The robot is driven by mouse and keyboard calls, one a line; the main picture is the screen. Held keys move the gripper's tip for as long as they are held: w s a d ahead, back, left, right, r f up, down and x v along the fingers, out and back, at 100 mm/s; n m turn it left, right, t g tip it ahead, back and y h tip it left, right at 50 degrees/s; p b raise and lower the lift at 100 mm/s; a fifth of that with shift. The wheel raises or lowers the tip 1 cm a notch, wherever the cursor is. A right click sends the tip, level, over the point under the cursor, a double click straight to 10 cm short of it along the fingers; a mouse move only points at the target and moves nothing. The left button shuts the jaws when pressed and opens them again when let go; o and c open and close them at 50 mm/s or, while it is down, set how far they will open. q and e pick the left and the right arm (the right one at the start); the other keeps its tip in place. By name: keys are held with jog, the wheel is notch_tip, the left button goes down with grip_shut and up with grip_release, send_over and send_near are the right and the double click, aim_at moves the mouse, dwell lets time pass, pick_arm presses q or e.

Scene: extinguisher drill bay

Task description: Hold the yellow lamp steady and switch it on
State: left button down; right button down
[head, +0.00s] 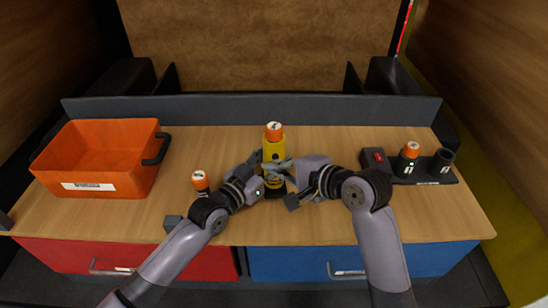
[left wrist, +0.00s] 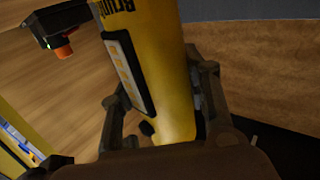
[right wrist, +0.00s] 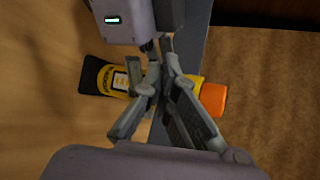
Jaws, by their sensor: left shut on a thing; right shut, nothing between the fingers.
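The yellow lamp (head: 274,150) stands upright near the middle of the bench, with an orange cap and a dark base. My left gripper (head: 262,174) is shut on its body from the left. In the left wrist view the yellow body (left wrist: 155,60) is between the fingers, with a light panel on its side. My right gripper (head: 287,170) is shut and empty, close in front of the lamp. In the right wrist view its fingers (right wrist: 155,88) cover the middle of the lamp (right wrist: 103,76); I cannot tell whether they touch it.
Another orange-capped item (head: 200,181) stands by my left forearm. An orange crate (head: 133,185) is at the left. At the right are a red-topped box (head: 375,158) and a black holder (head: 449,178) with another orange-capped item (head: 410,150). A dark ledge (head: 330,108) runs behind.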

jog(key=shift+w, duration=0.15)
jog(key=shift+w, duration=0.35)
dwell(0.5)
jog(key=shift+s, duration=0.5)
pick_arm(q)
jog(key=c, duration=0.8)
grip_release()
pick_arm(e)
jog(key=s, duration=0.6)
jog(key=shift+d, duration=0.35)
